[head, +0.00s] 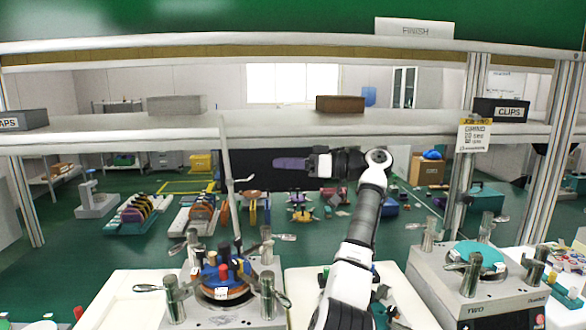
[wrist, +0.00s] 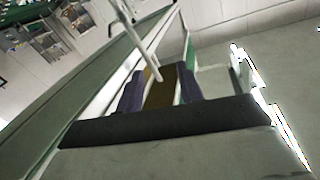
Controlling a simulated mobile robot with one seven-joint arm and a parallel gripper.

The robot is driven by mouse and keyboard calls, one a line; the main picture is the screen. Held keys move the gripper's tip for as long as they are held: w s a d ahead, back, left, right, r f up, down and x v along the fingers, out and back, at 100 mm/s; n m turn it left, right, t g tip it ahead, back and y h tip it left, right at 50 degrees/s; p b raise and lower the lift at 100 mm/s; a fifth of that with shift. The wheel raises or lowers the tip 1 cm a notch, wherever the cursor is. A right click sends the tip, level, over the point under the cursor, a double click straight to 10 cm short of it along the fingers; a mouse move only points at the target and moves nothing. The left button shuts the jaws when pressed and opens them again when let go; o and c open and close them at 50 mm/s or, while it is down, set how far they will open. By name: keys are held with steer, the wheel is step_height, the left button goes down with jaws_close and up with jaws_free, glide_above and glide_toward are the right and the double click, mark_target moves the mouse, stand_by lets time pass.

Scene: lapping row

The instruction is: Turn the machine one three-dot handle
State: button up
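Machine one is most likely the left lapping machine (head: 235,318), at the bottom of the head view; no name label on it is readable. Several grey posts with lever handles stand around its plate, among them a front left handle (head: 172,292), a front right handle (head: 268,295) and a back right handle (head: 267,244). Dot marks are too small to make out. My gripper (head: 278,163) is raised well above and behind the machine, pointing left, apart from every handle. In the wrist view its purple fingers (wrist: 160,88) stand apart, with a brown surface showing between them.
A shelf (head: 280,126) crosses behind the machines, near my gripper's height, with a brown box (head: 340,104) on it. A thin pale post (head: 228,180) rises behind the left machine. Machine TWO (head: 480,285) stands right. A blue-and-orange workpiece stack (head: 222,284) sits on the left machine.

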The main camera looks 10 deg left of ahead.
steer(key=shift+c, duration=0.8)
steer(key=d+t+h+b, duration=0.1)
steer(key=d+t, duration=0.1)
steer(key=d, duration=0.1)
steer(key=d+t+h+b, duration=0.1)
steer(key=d+t, duration=0.1)
steer(key=d, duration=0.2)
steer(key=d+t+b, duration=0.1)
steer(key=d+t, duration=0.1)
steer(key=d, duration=0.1)
steer(key=shift+d+f+h+b, duration=0.15)
steer(key=shift+f+h+b, duration=0.25)
jaws_close()
steer(key=s+d+f+n+t+h+b, duration=0.2)
steer(key=s+d+t+b, duration=0.1)
steer(key=d+t, duration=0.1)
steer(key=n+t+h+b, duration=0.2)
steer(key=n+b, duration=0.3)
steer(key=n, duration=0.2)
glide_toward(282, 237)
steer(key=shift+n, duration=0.3)
steer(key=shift+p+x, duration=2.5)
steer(key=shift+x, duration=0.4)
